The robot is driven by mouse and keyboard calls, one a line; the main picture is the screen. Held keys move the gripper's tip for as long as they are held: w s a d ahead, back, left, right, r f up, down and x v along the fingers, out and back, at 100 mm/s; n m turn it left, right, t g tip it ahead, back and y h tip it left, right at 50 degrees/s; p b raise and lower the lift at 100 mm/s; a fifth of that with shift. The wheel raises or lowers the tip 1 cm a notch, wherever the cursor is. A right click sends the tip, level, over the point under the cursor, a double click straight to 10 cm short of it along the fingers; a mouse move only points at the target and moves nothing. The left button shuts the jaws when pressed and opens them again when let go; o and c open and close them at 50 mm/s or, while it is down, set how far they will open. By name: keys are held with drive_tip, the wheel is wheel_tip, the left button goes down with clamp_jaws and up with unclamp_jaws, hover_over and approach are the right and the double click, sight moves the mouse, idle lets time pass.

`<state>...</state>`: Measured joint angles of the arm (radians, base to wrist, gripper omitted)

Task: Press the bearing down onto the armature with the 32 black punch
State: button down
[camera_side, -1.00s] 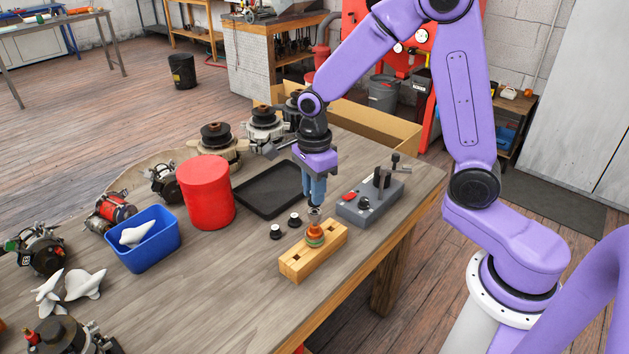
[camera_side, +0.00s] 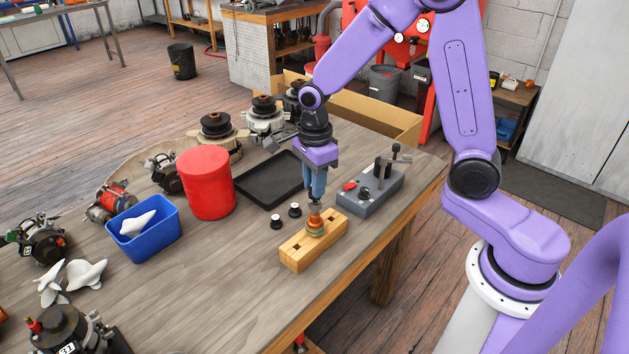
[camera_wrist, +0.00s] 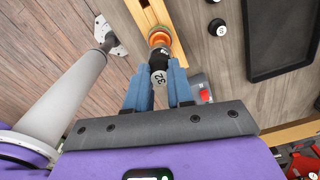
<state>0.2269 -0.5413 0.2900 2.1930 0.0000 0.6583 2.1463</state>
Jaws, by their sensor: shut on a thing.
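My gripper (camera_wrist: 159,92) is shut on the black punch (camera_wrist: 158,72), which carries a white "32" and sits between the blue fingers. In the side view my gripper (camera_side: 315,192) points down, right over the armature. The armature (camera_side: 315,229), with copper-orange and green bands, stands upright in the wooden block (camera_side: 298,254). It also shows beyond the punch in the wrist view (camera_wrist: 159,38). A small grey metal part at the shaft top, probably the bearing, is mostly hidden by the punch. Whether the punch touches it I cannot tell.
Two more black punches (camera_side: 276,222) (camera_side: 295,210) stand left of the block. A black tray (camera_side: 270,200) lies behind them, and a grey fixture with a lever (camera_side: 372,193) stands at right. A red can (camera_side: 207,184) and blue bin (camera_side: 145,236) are farther left.

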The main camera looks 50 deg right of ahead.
drive_tip(key=shift+s+f, duration=0.1)
drive_tip(key=shift+f, duration=1.45)
idle(4.9)
drive_tip(key=shift+r, duration=0.15)
drive_tip(key=shift+r, duration=2.95)
